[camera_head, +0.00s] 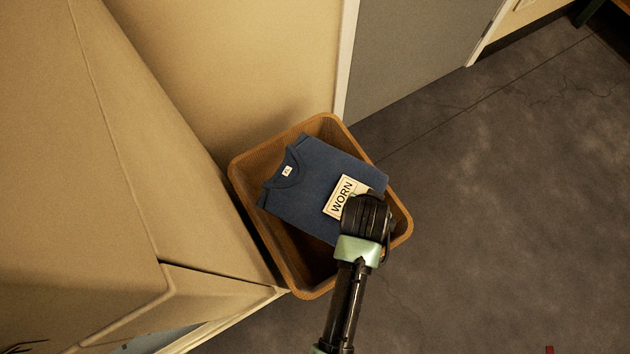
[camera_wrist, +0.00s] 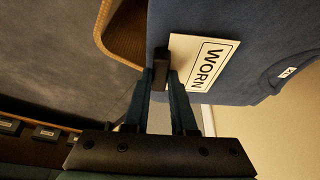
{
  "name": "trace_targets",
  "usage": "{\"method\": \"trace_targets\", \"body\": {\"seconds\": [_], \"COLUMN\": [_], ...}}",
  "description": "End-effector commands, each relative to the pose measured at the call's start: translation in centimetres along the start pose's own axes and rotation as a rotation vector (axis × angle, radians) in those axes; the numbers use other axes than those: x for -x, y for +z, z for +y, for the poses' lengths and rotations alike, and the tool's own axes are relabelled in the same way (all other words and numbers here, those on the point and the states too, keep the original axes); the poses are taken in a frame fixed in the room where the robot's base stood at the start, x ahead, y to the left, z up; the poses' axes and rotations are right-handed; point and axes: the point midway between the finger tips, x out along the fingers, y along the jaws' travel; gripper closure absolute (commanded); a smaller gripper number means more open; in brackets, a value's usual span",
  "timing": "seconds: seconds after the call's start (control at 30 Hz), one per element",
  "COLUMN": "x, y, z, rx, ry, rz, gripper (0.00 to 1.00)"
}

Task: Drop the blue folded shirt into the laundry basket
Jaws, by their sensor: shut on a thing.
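The blue folded shirt (camera_head: 314,180) carries a white tag reading WORN and shows over the opening of the brown laundry basket (camera_head: 279,251) in the head view. My gripper (camera_head: 359,203) is at the shirt's lower right edge, its fingers mostly hidden by my wrist. In the wrist view my gripper (camera_wrist: 168,75) is shut on the shirt (camera_wrist: 215,18) at its edge beside the WORN tag. Part of the basket's rim (camera_wrist: 122,42) shows beyond the shirt. I cannot tell exactly how high the shirt is above the basket's bottom.
The basket stands on the dark floor (camera_head: 500,200) against a beige wall (camera_head: 230,60). A grey door (camera_head: 410,50) is behind it. A beige panelled surface (camera_head: 80,180) rises close on the left.

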Motion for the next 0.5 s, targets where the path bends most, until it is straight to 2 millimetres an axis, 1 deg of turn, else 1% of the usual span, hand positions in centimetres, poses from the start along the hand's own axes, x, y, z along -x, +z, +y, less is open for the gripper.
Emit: {"method": "trace_targets", "body": {"seconds": [0.03,0.1,0.43,0.47,0.5], "x": [-0.92,-1.20,-1.16,-1.16,-1.16], "y": [0.36,0.49,0.48,0.48,0.48], "z": [-0.02,-0.01,-0.02,-0.02,-0.02], "rx": [0.000,0.000,0.000,0.000,0.000], "ry": [-0.001,-0.001,-0.001,-0.001,-0.001], "rz": [0.001,0.001,0.001,0.001,0.001], "gripper": [1.00,1.00,1.00,0.72,0.65]}}
